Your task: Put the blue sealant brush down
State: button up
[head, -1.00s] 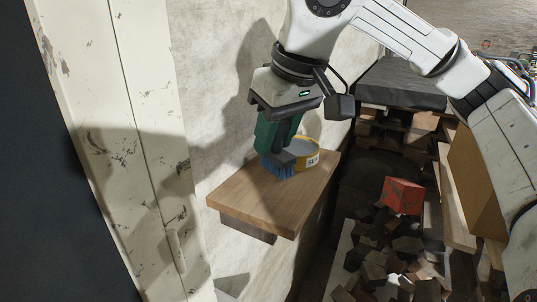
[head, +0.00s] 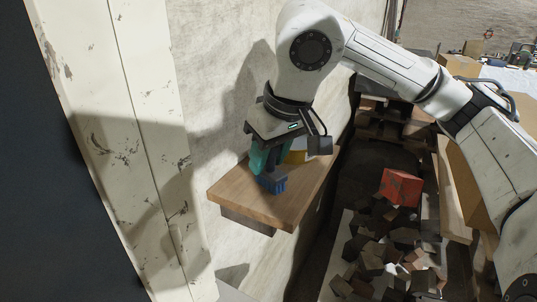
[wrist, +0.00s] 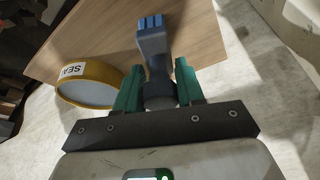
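The blue sealant brush (wrist: 156,50) is between the green fingers of my gripper (wrist: 159,82) in the wrist view, its handle toward the palm and its bristles pointing away. The fingers appear to press on both sides of the handle. In the head view the brush's blue bristles (head: 272,184) are at or just above the top of the wooden shelf (head: 235,192), below my gripper (head: 266,163). I cannot tell for sure whether they touch it. The fingers and wrist hide most of the handle in the head view.
A yellow-banded round tin (wrist: 92,85) stands on the shelf beside the brush, partly behind my gripper in the head view. A pale wall backs the shelf. Dark wood blocks (head: 380,250) and a red block (head: 401,187) lie below right. The shelf's front part is bare.

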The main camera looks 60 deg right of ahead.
jog(key=o, duration=0.4)
jog(key=shift+c, duration=0.2)
jog(key=shift+r, duration=0.1)
jog(key=v, duration=1.2)
jog(key=shift+b, duration=0.45)
jog(key=shift+s, duration=0.15)
